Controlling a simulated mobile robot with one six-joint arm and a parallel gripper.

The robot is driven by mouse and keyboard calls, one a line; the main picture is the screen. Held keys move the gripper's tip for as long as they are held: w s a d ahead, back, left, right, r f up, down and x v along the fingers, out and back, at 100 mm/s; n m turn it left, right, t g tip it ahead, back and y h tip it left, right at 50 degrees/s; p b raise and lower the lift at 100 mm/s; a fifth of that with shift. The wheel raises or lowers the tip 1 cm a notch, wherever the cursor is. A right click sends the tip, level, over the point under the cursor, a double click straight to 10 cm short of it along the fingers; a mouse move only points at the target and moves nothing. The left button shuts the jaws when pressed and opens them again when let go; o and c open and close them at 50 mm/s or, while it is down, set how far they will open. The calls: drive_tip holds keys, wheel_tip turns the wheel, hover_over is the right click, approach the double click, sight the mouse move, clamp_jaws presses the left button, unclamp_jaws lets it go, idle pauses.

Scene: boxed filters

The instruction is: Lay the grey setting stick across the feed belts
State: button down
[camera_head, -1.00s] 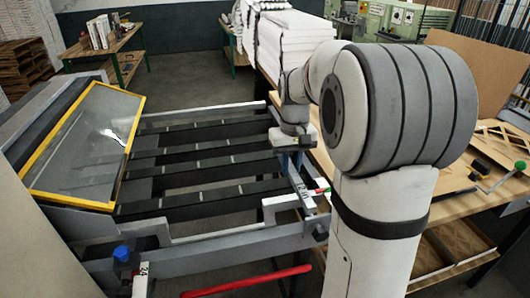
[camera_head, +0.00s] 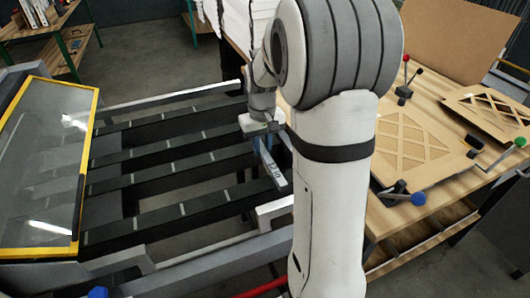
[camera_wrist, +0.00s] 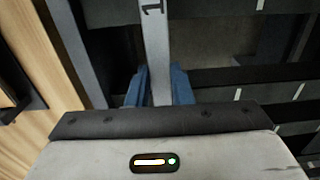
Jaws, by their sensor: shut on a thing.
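The grey setting stick (camera_head: 273,170), with dark figures on it, is held between the blue fingers of my gripper (camera_wrist: 160,88). In the wrist view the stick (camera_wrist: 156,45) runs straight away from the jaws, roughly at right angles to the belts. In the head view my gripper (camera_head: 262,139) is at the right ends of the dark feed belts (camera_head: 160,187). The stick's near end points toward the front frame rail. The belts show in the wrist view (camera_wrist: 215,77), to the right of the stick. I cannot tell whether the stick touches anything. My arm hides part of the area.
A yellow-framed glass panel (camera_head: 40,160) stands left of the belts. A wooden bench (camera_head: 400,120) at right holds lattice-faced filters (camera_head: 413,150) and clamps with coloured knobs (camera_head: 418,198). A white stack (camera_head: 240,22) stands behind. A red bar (camera_head: 262,287) lies low in front.

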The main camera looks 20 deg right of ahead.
sight(262, 150)
wheel_tip(262, 150, down, 4)
drive_tip(key=shift+a+r, duration=0.1)
drive_tip(key=shift+r, duration=0.1)
drive_tip(key=shift+f, duration=0.35)
drive_tip(key=c, duration=1.3)
unclamp_jaws()
